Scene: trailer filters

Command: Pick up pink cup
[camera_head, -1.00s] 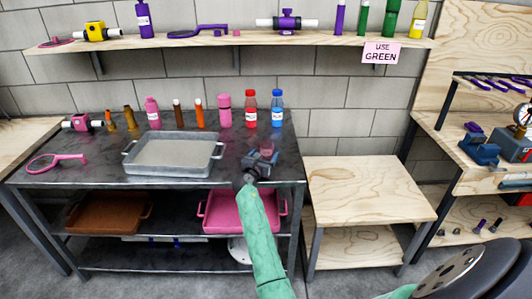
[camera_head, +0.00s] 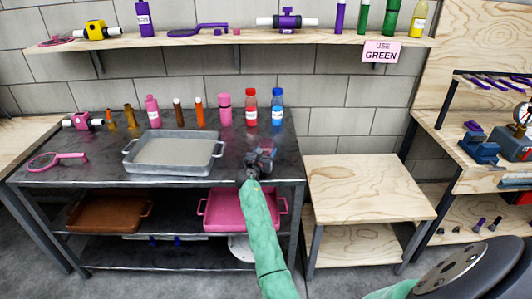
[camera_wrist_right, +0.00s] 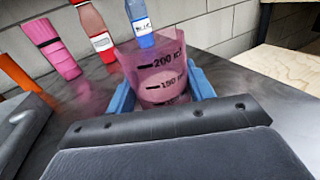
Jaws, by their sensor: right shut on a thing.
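The pink cup is a translucent pink measuring cup with black volume marks. It stands upright between the blue fingers of my right gripper in the right wrist view, where the cup (camera_wrist_right: 158,70) fills the space between them. In the head view the cup (camera_head: 267,148) is small and partly hidden by my right gripper (camera_head: 262,160), at the right end of the dark metal table (camera_head: 60,178). My right gripper (camera_wrist_right: 162,92) is shut on the cup. I cannot tell whether the cup's base touches the tabletop. My left gripper is not in view.
A red-capped bottle (camera_head: 250,108) and a blue bottle (camera_head: 277,108) stand just behind the cup. A grey metal tray (camera_head: 128,160) lies to the left. A pink tray (camera_head: 212,222) is on the shelf below. A bare wooden table (camera_head: 370,185) stands to the right.

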